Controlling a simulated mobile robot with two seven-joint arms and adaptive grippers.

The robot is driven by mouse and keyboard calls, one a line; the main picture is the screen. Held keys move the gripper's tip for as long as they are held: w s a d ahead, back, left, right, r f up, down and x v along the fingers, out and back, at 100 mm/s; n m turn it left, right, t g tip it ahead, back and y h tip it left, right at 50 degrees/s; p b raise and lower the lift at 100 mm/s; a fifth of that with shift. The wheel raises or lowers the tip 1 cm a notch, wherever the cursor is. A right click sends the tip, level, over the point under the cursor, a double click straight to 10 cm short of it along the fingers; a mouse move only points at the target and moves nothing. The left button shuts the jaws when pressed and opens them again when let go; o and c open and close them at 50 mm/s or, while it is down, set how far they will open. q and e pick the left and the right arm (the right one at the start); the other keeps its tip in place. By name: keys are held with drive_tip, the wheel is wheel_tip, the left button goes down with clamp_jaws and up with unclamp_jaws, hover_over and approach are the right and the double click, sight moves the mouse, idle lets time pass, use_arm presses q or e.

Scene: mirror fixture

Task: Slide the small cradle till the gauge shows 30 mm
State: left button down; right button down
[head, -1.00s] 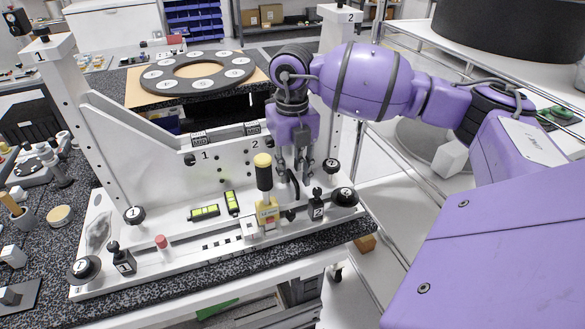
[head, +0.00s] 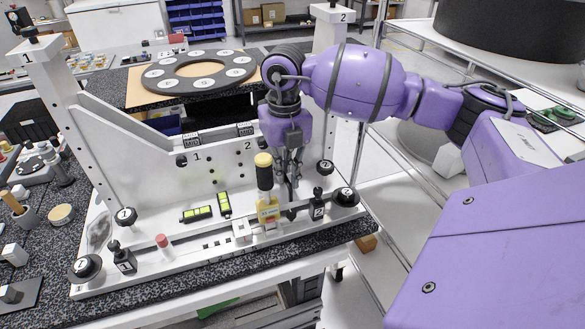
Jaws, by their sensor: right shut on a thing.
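The mirror fixture has a white upright frame (head: 140,150) with posts marked 1 and 2, standing on a low white base plate (head: 180,268). I cannot tell for sure which part is the small cradle; the frame looks like the moving part. A small white block (head: 242,230) sits at dark slots and may be the gauge; no number is readable. My right gripper (head: 290,178) points down behind and right of a black handle with a yellow cap (head: 264,172). It is shut on a dark upright grip (head: 292,206), largely hidden by its fingers. My left gripper is out of view.
A dark ring with white discs (head: 198,72) lies behind the frame. Small tools clutter the left bench.

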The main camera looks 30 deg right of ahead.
drive_tip(key=shift+a, duration=0.1)
drive_tip(key=c, duration=1.9)
unclamp_jaws()
drive_tip(key=shift+o, duration=0.2)
drive_tip(key=shift+r, duration=0.15)
wheel_tip(320, 180, up, 12)
drive_tip(key=shift+c, duration=0.6)
